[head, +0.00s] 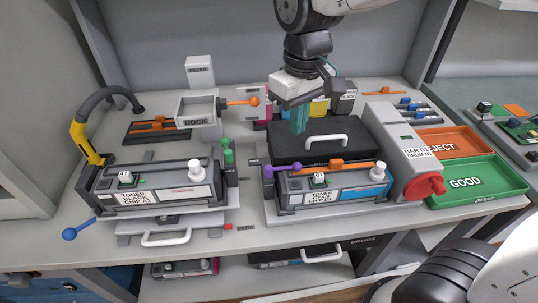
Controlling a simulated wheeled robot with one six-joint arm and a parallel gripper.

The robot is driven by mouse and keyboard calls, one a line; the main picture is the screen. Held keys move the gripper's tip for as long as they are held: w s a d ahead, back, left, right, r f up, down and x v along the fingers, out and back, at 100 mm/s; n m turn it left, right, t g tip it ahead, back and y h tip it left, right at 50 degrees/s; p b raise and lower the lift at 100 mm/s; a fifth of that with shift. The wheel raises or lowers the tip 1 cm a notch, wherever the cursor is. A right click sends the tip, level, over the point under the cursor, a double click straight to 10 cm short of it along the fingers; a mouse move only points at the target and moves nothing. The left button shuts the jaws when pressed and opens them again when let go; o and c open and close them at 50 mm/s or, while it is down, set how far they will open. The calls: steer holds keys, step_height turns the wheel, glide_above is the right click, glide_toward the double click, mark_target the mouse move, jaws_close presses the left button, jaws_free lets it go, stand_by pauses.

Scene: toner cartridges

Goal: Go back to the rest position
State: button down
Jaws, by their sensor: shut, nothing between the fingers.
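My gripper (299,121) has teal fingers and points down over the black case with a white handle (322,138), right of the picture's centre. The fingers are together with nothing between them. Their tips are close to the case's top; I cannot tell whether they touch it. A black toner cartridge (150,196) sits in the left cradle. A cyan toner cartridge (335,196) sits in the right cradle, just in front of the black case.
A grey dock box (198,108) with an orange-knobbed lever stands behind the left cradle. A yellow-black hose (82,130) arches at left. A bar unit with a red knob (400,150), an orange tray (462,143) and a green GOOD tray (490,190) are at right.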

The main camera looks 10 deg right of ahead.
steer(key=s+d+r+m, duration=0.1)
steer(key=s+d+m, duration=0.1)
steer(key=s+d, duration=0.4)
steer(key=s+d+r+m+t, duration=0.1)
steer(key=s+d+r+m, duration=0.1)
steer(key=s+d, duration=0.5)
steer(key=shift+s+d+m, duration=0.25)
steer(key=shift+s+m, duration=0.55)
steer(key=shift+s, duration=0.4)
